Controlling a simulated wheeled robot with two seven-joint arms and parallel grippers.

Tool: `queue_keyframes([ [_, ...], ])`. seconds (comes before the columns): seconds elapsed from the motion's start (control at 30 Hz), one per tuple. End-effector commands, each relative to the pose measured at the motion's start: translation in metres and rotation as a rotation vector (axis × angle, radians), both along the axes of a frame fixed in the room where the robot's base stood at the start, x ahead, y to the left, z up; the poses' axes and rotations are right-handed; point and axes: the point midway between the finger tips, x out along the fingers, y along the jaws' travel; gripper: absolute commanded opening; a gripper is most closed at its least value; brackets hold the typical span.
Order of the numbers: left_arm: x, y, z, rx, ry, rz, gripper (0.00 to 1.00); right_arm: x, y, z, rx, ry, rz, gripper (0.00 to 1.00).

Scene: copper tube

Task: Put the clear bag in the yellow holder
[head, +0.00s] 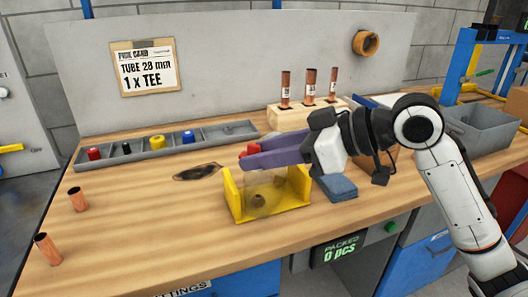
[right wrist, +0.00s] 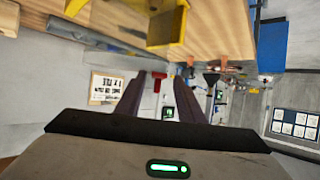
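The yellow holder (head: 234,194) stands near the front edge of the bench, and part of it shows at the top of the right wrist view (right wrist: 166,30). A clear bag (head: 262,194) appears between the holder's two end walls, with a small brownish round piece visible through it. Its exact edges are hard to make out. My right gripper (head: 250,152) has purple fingers and hangs just above and behind the holder, pointing left. My left gripper is not in view.
A dark flat piece (head: 198,172) lies left of the holder. A grey tray (head: 208,133) with coloured parts is behind. Copper tubes (head: 77,199) stand at left. A wooden block (head: 288,119) holds several tubes. Blue pads (head: 337,188) lie right of the holder.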

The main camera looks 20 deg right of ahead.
Motion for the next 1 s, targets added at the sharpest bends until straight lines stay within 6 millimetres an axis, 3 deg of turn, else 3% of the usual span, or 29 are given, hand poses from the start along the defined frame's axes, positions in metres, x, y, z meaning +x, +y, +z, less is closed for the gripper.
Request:
queue_keyframes([
  [0.27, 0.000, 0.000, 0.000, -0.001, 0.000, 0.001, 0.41, -0.008, -0.011, 0.009, -0.002, -0.002, -0.003, 0.35],
  [0.7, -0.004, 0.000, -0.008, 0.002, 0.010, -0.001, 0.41, -0.062, -0.069, 0.045, -0.001, 0.001, -0.004, 0.35],
  [1.0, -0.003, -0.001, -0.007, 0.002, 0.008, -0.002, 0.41, -0.073, -0.080, 0.055, -0.001, 0.000, -0.001, 0.35],
])
